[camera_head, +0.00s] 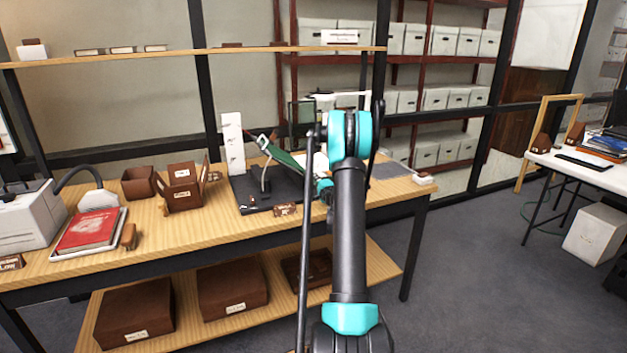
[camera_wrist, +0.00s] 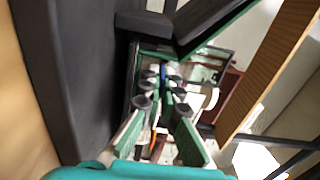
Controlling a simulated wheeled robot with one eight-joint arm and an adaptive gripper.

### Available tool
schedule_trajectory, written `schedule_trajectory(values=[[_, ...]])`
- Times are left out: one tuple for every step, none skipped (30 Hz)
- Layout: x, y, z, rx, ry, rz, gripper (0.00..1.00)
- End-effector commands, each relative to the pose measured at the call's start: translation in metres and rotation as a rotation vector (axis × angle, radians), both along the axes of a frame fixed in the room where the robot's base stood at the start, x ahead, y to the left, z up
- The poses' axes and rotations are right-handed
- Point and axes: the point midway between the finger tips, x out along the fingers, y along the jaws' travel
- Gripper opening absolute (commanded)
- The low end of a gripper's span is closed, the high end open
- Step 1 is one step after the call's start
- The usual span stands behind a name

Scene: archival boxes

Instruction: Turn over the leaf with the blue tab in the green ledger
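The green ledger (camera_head: 284,154) stands open on a dark cradle (camera_head: 270,195) on the wooden bench in the head view, its green cover tilted. My arm hides much of its right side. In the wrist view a dark board with a green edge (camera_wrist: 212,32) shows at the top, likely the ledger's cover. My gripper (camera_wrist: 162,76) has its two fingers apart with a narrow gap, and I see nothing clearly held. A small blue patch (camera_wrist: 172,69) shows near the fingertips; I cannot tell whether it is the tab. In the head view my arm mostly hides the gripper.
Left of the cradle are brown boxes (camera_head: 183,195), a red book (camera_head: 88,230) on a white tray and a grey machine (camera_head: 27,218). A white upright panel (camera_head: 233,143) stands behind the cradle.

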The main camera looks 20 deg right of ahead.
Motion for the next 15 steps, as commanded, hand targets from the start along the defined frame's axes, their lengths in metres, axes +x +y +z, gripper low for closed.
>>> schedule_trajectory(values=[[-0.0002, 0.0001, -0.0002, 0.000, 0.000, 0.000, 0.00], [-0.0002, 0.0001, -0.0002, 0.000, 0.000, 0.000, 0.00], [-0.0002, 0.0001, -0.0003, -0.001, 0.000, 0.000, 0.00], [-0.0003, 0.0001, -0.0003, -0.001, 0.000, 0.000, 0.00], [-0.0003, 0.0001, -0.0003, -0.001, 0.000, 0.000, 0.00], [-0.0003, 0.0001, -0.0003, -0.001, 0.000, 0.000, 0.00], [-0.0003, 0.0001, -0.0003, -0.001, 0.000, 0.000, 0.00], [-0.0003, 0.0001, -0.0003, -0.002, 0.000, 0.000, 0.00], [-0.0004, 0.0001, -0.0003, -0.003, 0.000, 0.000, 0.00], [-0.0004, 0.0000, -0.0002, -0.006, 0.000, 0.000, 0.00], [-0.0004, -0.0001, -0.0002, -0.010, 0.000, 0.000, 0.00], [-0.0005, -0.0002, 0.0000, -0.016, -0.001, 0.000, 0.00], [-0.0005, -0.0003, 0.0001, -0.022, -0.001, 0.000, 0.00], [-0.0006, -0.0004, 0.0003, -0.030, -0.001, 0.000, 0.00], [-0.0006, -0.0007, 0.0006, -0.043, -0.001, 0.000, 0.00]])
